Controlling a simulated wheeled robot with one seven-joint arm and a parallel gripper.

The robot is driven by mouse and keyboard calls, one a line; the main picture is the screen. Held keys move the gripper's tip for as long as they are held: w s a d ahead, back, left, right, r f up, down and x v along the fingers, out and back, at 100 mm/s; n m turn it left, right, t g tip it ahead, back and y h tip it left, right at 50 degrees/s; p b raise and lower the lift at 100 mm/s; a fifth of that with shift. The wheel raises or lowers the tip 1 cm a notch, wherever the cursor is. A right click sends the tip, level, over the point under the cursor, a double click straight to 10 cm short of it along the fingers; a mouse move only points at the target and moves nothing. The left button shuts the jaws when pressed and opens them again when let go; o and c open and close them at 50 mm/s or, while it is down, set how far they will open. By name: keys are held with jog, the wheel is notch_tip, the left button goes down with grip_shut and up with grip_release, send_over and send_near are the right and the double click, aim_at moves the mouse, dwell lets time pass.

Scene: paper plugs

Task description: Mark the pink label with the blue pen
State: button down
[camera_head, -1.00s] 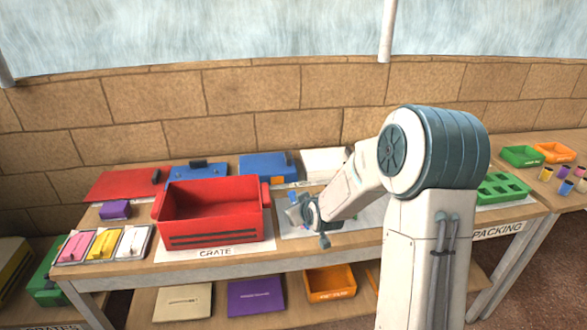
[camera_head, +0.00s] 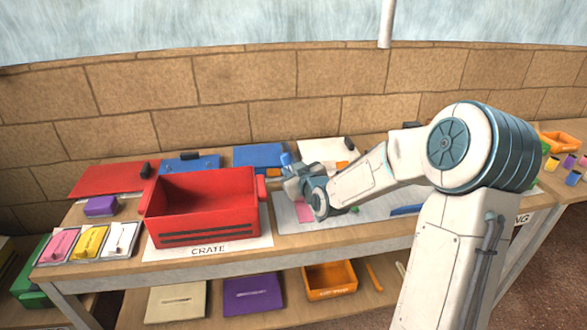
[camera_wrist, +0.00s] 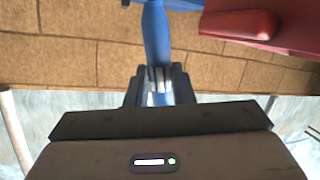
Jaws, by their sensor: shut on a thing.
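My gripper (camera_head: 292,183) is shut on a blue pen (camera_wrist: 156,35), which fills the gap between the dark fingers in the wrist view. In the head view the pen (camera_head: 286,160) shows only as a small blue piece above the gripper, near the crate's right end. A flat pink patch (camera_head: 304,211), which looks like the pink label, lies on the grey sheet below my gripper and is partly hidden by my arm. The pen appears apart from it. I cannot make out any mark on the patch.
A red crate (camera_head: 205,215) stands just left of my gripper; its edge shows in the wrist view (camera_wrist: 270,25). Pink (camera_head: 60,245), yellow (camera_head: 90,242) and white (camera_head: 121,238) pieces lie at the left front. Blue folders (camera_head: 259,156) lie behind. The grey sheet (camera_head: 365,208) has some bare room.

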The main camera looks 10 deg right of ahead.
jog(key=shift+f, duration=0.75)
jog(key=shift+r, duration=0.35)
